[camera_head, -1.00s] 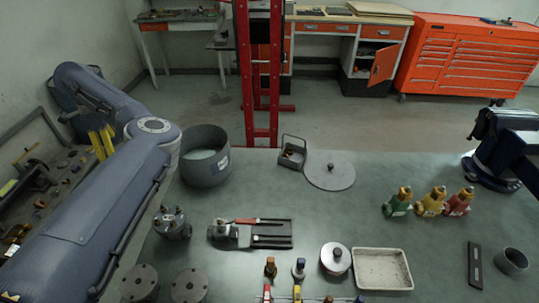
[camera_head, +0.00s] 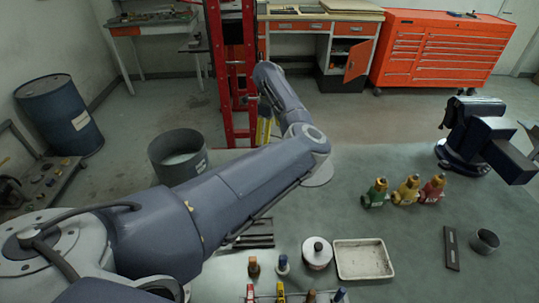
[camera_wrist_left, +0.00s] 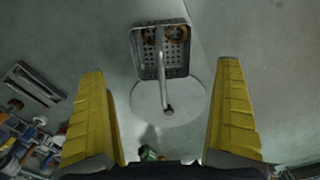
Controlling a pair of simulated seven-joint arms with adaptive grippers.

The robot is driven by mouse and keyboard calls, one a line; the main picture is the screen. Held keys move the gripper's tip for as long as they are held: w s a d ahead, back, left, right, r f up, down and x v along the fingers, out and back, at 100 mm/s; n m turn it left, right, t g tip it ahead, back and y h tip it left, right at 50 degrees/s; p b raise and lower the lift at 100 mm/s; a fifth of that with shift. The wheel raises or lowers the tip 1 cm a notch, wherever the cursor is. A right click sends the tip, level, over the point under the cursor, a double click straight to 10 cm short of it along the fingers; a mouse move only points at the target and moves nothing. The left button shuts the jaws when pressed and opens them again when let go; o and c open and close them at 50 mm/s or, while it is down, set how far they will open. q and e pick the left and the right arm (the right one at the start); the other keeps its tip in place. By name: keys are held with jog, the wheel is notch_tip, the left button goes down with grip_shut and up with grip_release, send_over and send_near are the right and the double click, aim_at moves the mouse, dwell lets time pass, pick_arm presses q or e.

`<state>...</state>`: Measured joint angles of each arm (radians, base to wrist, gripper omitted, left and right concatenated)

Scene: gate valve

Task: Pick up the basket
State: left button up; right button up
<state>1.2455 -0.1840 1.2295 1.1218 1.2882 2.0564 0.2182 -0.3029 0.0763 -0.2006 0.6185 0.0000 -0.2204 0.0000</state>
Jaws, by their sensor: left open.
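The basket (camera_wrist_left: 163,52) is a small grey perforated metal tray with a raised bar handle (camera_wrist_left: 161,60) and a few brown pieces inside. In the left wrist view it lies between my finger lines, beyond the fingers and not touching them. In the head view my arm hides it. My left gripper (camera_wrist_left: 160,68) is open and empty, its yellow fingers wide apart to either side of the basket. In the head view the yellow fingers (camera_head: 263,131) show partly behind the arm, near the table's far edge. My right gripper is not in view.
A round grey disc (camera_wrist_left: 168,102) lies beside the basket. A grey open pot (camera_head: 178,158) stands to the left. Green, yellow and red valve-like pieces (camera_head: 406,190), a white tray (camera_head: 363,260) and a dark blue vise (camera_head: 482,140) are to the right. A red frame (camera_head: 233,80) stands behind the table.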

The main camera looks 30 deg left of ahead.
pick_arm(q)
jog(key=shift+w+d+f, duration=0.1)
jog(key=shift+d+f, duration=0.1)
jog(key=shift+f, duration=2.15)
jog(key=shift+w+d+f, duration=0.1)
jog(key=shift+d+f, duration=0.1)
jog(key=shift+f, duration=2.1)
jog(key=c, duration=1)
jog(key=shift+c, duration=0.3)
jog(key=shift+r, duration=0.1)
